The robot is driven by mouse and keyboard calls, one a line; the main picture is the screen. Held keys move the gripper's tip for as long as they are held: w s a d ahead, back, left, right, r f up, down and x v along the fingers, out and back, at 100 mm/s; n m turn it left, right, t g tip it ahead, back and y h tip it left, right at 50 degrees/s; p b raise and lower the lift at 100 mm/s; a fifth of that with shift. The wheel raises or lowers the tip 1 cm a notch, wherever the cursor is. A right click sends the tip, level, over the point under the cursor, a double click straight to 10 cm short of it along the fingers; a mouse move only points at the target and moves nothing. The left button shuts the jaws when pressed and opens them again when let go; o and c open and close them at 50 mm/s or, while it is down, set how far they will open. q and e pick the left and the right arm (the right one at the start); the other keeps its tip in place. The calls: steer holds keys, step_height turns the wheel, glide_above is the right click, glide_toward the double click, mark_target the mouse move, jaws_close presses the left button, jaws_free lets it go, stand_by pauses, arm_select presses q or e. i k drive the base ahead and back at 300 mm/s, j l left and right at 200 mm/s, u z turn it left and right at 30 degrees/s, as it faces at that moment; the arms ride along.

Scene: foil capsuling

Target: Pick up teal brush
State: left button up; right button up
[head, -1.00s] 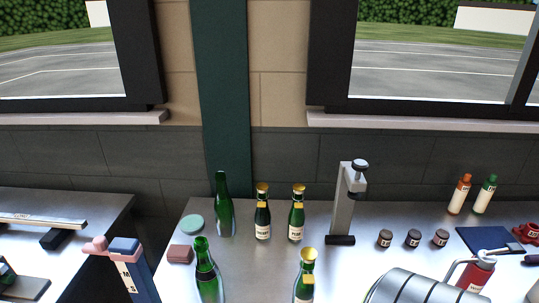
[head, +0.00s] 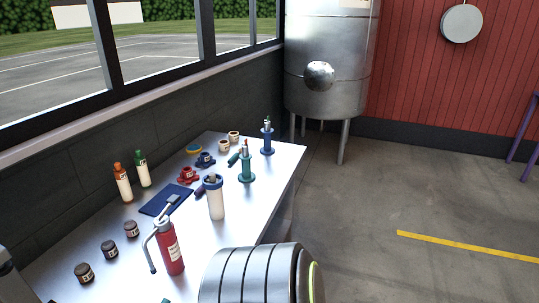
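A teal upright piece with a round base (head: 246,168) stands on the metal table towards its far end. A small teal cylinder (head: 233,159) shows just to its left; I cannot tell whether the two are one object or which is the brush. A similar blue upright piece (head: 267,139) stands farther back at the table's far corner. Neither of my grippers is in view. A large ribbed grey part, likely my arm, fills the bottom middle.
On the table (head: 262,207) are a red bottle with a bent spout (head: 171,254), a white bottle with a blue top (head: 215,200), a dark blue mat (head: 157,207), red (head: 187,176) and blue (head: 205,160) pieces, jars (head: 131,229) and two capped bottles (head: 123,184). Open floor (head: 390,215) lies right.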

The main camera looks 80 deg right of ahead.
mark_target(234, 157)
steer(key=z, duration=2.5)
steer(key=i+l+z, duration=0.3)
steer(key=i+l, duration=0.15)
steer(key=l, duration=0.15)
steer(key=i+l+z, duration=0.25)
steer(key=i+l, duration=0.25)
steer(key=i+l+z, duration=0.1)
steer(key=i+z, duration=0.35)
steer(key=i, duration=1.2)
steer(key=i+u, duration=0.35)
steer(key=i, duration=0.15)
steer(key=i+l+u, duration=0.75)
steer(key=i, duration=0.2)
steer(key=i+u, duration=0.2)
steer(key=u, duration=0.25)
steer(key=i+l+u, duration=0.15)
steer(key=u, duration=0.3)
steer(key=i+l+u, duration=0.2)
steer(key=u, duration=0.3)
steer(key=i+l+u, duration=0.1)
steer(key=l+u, duration=0.15)
steer(key=u, duration=0.2)
